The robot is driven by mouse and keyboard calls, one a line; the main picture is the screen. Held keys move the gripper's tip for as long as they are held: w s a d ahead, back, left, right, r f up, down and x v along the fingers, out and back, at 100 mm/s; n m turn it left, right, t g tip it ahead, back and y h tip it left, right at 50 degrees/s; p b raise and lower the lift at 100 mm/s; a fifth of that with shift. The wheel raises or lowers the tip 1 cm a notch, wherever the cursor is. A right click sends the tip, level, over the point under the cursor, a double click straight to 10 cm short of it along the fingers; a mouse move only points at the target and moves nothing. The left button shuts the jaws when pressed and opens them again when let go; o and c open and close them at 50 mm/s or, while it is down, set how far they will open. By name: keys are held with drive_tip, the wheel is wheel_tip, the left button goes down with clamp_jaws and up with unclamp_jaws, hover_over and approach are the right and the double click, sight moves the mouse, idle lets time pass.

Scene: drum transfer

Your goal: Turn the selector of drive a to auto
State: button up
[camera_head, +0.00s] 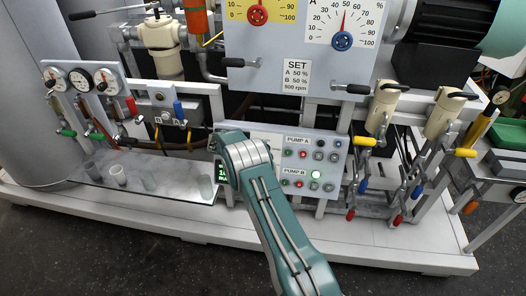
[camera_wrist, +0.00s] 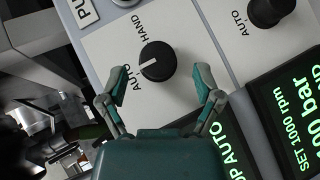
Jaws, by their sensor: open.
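In the wrist view a black selector knob (camera_wrist: 157,62) sits on a pale panel (camera_wrist: 105,45), with the labels AUTO and HAND beside it. Its white mark points left in the picture, between the two labels; I cannot tell whether it rests at a set position. My gripper (camera_wrist: 160,74) is open. Its teal fingers stand on either side of the knob's near part, and I cannot tell if they touch it. A second black knob (camera_wrist: 271,10) with an AUTO label is at upper right. No label naming drive a is readable. In the head view my arm hides the gripper and selectors.
Green displays (camera_wrist: 300,110) lie right of the gripper in the wrist view. In the head view the PUMP A and PUMP B button panel (camera_head: 313,164) is right of my arm. Hand valves (camera_head: 383,105) stand further right, and a shelf with cups (camera_head: 117,174) is left.

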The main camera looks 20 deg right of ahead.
drive_tip(key=v, duration=0.9)
drive_tip(key=shift+a, duration=0.35)
